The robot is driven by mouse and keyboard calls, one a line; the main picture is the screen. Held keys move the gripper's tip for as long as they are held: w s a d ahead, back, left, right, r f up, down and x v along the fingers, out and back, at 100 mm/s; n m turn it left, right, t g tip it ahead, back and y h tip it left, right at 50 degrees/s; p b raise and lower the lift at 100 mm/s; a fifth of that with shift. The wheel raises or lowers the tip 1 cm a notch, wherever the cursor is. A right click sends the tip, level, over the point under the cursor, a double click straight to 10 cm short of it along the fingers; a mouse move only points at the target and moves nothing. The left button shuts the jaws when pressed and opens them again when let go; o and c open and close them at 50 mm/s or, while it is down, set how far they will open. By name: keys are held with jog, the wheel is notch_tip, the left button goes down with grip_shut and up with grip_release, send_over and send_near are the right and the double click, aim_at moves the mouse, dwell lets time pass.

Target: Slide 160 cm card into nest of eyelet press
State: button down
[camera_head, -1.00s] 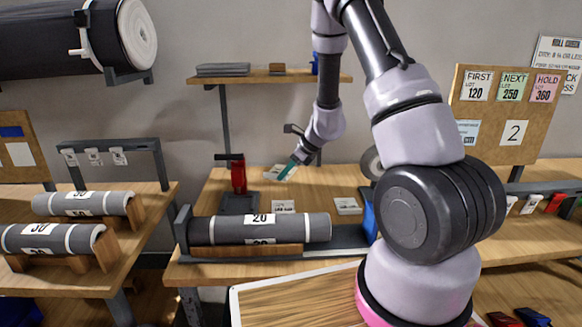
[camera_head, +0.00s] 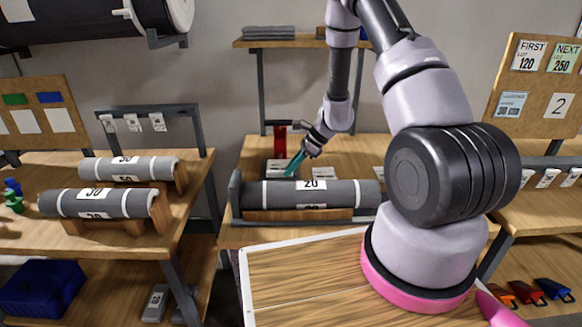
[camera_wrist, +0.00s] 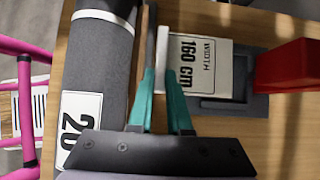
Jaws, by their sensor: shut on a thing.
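My gripper (camera_head: 296,163) has teal fingers and is shut on the 160 cm card (camera_wrist: 203,65). The white card reads "WIDTH 160 cm" in the wrist view, and the fingers (camera_wrist: 163,104) are at its left edge. The eyelet press has a red upright (camera_head: 280,138), which also shows in the wrist view (camera_wrist: 288,66), and a dark base (camera_wrist: 237,90). The card's right side overlaps or reaches the dark base. I cannot tell how deep it sits in the nest. In the head view the card (camera_head: 280,166) is small beside the fingertips.
A grey roll marked 20 (camera_head: 345,192) lies in a cradle in front of the press, close to my gripper's left in the wrist view. Another white card (camera_head: 324,173) lies on the bench to the right.

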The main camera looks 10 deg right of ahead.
jog(key=shift+f, duration=0.1)
jog(key=shift+w+d+f, duration=0.1)
jog(key=shift+w+f, duration=0.2)
jog(key=shift+f, duration=0.45)
jog(key=shift+w+d+f, duration=0.1)
jog(key=shift+w+f, duration=0.25)
jog(key=shift+f, duration=0.35)
jog(key=shift+w+d+f, duration=0.1)
jog(key=shift+w+f, duration=0.2)
jog(key=shift+f, duration=0.95)
jog(key=shift+w, duration=0.2)
jog(key=shift+w+d, duration=0.2)
jog(key=shift+w, duration=0.8)
jog(key=shift+w+d, duration=0.2)
jog(key=shift+w, duration=0.75)
jog(key=shift+w, duration=0.15)
